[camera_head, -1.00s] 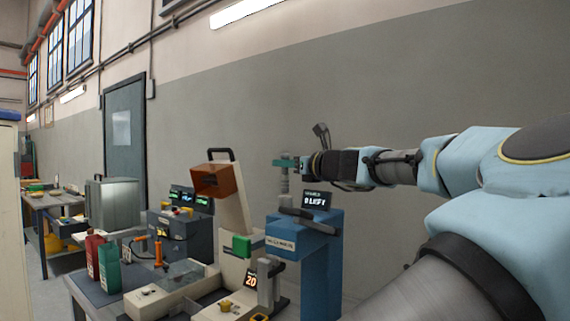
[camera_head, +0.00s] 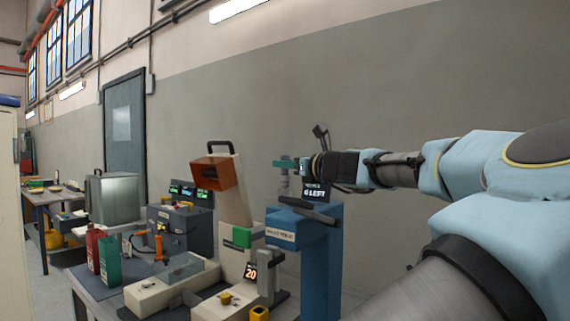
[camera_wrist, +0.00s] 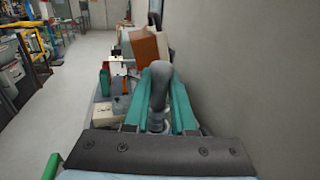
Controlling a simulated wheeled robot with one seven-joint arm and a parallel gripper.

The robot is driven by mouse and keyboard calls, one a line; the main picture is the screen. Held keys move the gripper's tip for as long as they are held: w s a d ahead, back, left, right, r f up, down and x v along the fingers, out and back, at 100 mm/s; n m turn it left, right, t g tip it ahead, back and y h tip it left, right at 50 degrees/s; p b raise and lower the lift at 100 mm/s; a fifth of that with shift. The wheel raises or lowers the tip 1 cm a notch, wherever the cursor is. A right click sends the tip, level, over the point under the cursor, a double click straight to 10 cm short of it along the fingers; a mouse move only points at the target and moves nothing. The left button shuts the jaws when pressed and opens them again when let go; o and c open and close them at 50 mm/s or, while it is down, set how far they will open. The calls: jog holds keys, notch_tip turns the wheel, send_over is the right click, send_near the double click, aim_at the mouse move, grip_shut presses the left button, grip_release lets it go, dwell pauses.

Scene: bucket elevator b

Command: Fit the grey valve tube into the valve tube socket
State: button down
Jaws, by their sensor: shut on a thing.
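My gripper (camera_head: 284,163) has teal fingers and is shut on the grey valve tube (camera_head: 283,182). I cannot pick out the valve tube socket with certainty in either view.
A blue cabinet (camera_head: 318,255) with a display (camera_head: 312,191) stands by the wall. Left of it is a beige machine (camera_head: 232,190) with an orange hood.

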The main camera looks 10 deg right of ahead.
jog(key=shift+f+b, duration=0.6)
jog(key=shift+f, duration=0.6)
jog(key=c, duration=0.7)
grip_release()
jog(key=shift+o, duration=0.2)
jog(key=b+v, duration=0.2)
jog(key=v, duration=0.8)
jog(key=shift+s+d+f+b, duration=0.1)
jog(key=shift+s+d+b, duration=0.1)
jog(key=shift+s+b, duration=0.2)
